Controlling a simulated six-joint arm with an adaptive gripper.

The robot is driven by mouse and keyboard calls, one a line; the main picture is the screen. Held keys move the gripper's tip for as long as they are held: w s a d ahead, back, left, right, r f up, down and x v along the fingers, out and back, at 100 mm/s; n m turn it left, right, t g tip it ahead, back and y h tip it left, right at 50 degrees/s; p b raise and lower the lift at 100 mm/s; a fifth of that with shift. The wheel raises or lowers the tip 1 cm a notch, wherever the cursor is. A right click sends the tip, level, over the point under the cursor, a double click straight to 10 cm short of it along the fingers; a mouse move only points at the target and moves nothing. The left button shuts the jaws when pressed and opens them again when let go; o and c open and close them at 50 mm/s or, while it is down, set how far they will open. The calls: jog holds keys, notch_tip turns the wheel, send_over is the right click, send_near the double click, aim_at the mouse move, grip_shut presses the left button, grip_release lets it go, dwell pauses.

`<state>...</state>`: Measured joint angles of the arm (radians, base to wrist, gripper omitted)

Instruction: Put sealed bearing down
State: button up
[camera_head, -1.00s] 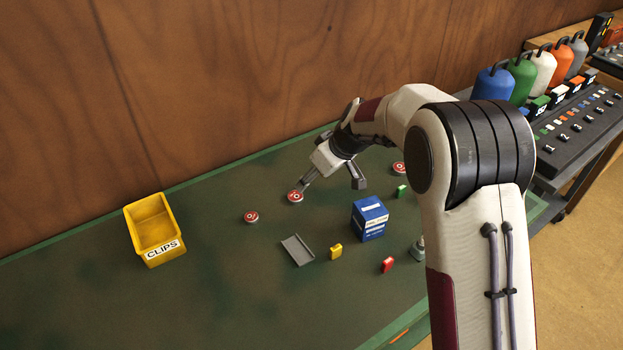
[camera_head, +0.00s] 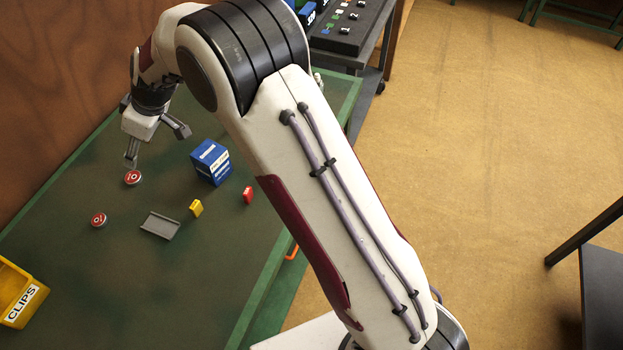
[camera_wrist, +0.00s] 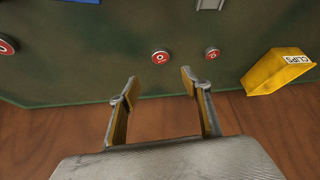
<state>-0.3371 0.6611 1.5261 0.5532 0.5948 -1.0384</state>
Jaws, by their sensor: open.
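Several round red discs with pale rings, which look like the sealed bearings, lie flat on the green bench. One disc (camera_head: 133,177) is just below a fingertip of my gripper (camera_head: 157,146) in the head view. A second disc (camera_head: 98,219) lies left of it. In the wrist view the near disc (camera_wrist: 160,57) shows beyond the open fingers (camera_wrist: 159,78), with the second disc (camera_wrist: 211,53) to its right and a third (camera_wrist: 5,46) at the left edge. My gripper is wide open and empty. Whether a fingertip touches the near disc is unclear.
A yellow CLIPS bin (camera_head: 20,295) stands at the lower left. A grey tray (camera_head: 160,225), a yellow block (camera_head: 196,208), a red block (camera_head: 248,194) and a blue box (camera_head: 211,161) are on the bench. A wooden wall (camera_wrist: 60,130) rises behind it.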

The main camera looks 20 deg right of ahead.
jog(key=s+d+r+m+t+h, duration=0.15)
jog(key=s+d+r+m, duration=0.35)
jog(key=s+d+r, duration=1.15)
jog(key=s+d+m+h, duration=0.1)
jog(key=s+d+m, duration=0.2)
jog(key=s+d, duration=0.3)
jog(key=s+d+m+h, duration=0.2)
jog(key=s+d, duration=0.5)
jog(key=s, duration=0.9)
jog(key=shift+s+m+t, duration=0.15)
jog(key=shift+m+t, duration=0.2)
jog(key=shift+m, duration=0.15)
jog(key=shift+d+h, duration=0.1)
jog(key=shift+h, duration=0.15)
jog(key=shift+o, duration=1)
